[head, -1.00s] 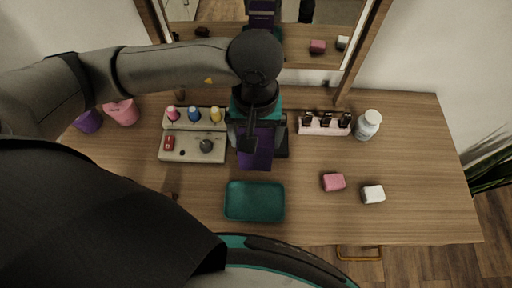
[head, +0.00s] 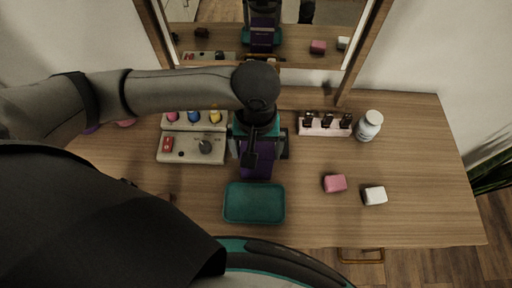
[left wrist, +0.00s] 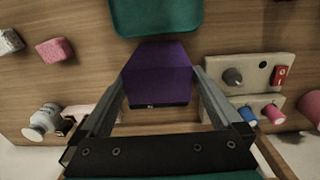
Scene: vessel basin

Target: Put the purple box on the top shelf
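The purple box (head: 256,166) is in my left gripper (head: 258,148), over the wooden table between the control panel and the green tray. In the left wrist view the purple box (left wrist: 157,72) sits between both fingers of my left gripper (left wrist: 160,85), which press against its sides. The gripper and arm hide part of the box in the head view, and its height above the table is hard to judge. No shelf can be clearly made out. My right gripper is not in view.
A green tray (head: 254,203) lies in front. A panel with a knob (head: 192,148) is left of the gripper; a pink holder (head: 325,124) and a white bottle (head: 369,126) are right. A pink block (head: 335,183) and white block (head: 375,195) lie further right. A mirror (head: 300,38) stands behind.

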